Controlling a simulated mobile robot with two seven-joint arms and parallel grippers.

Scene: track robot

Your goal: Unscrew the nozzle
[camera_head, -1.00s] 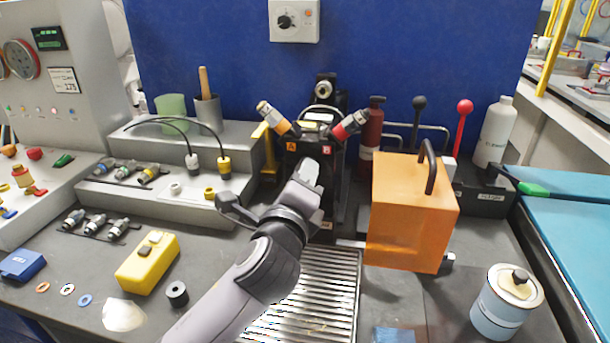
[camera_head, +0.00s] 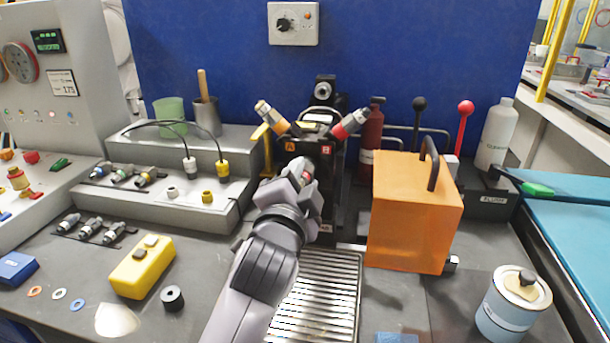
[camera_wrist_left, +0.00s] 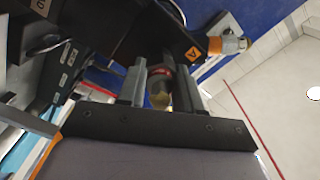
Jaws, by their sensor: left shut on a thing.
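The black machine (camera_head: 325,90) stands at the back middle, with an orange-collared fitting A (camera_head: 272,117) and a red-collared fitting B (camera_head: 352,122) angled out from its top. My left gripper (camera_head: 302,172) is at the machine's front, below the A and B labels. In the left wrist view, the gripper (camera_wrist_left: 160,88) is shut on the nozzle, a small part with a brass tip (camera_wrist_left: 159,100) and a red ring. The nozzle lies between the two fingers. The fingers and hand hide most of it in the head view. My right gripper is not in view.
An orange box (camera_head: 410,215) with a black handle stands close on the right. A slatted metal grate (camera_head: 325,290) lies below my arm. A grey stepped rack (camera_head: 180,205) with connectors stands left. A yellow box (camera_head: 142,267) and a lidded pot (camera_head: 512,305) stand nearer the front.

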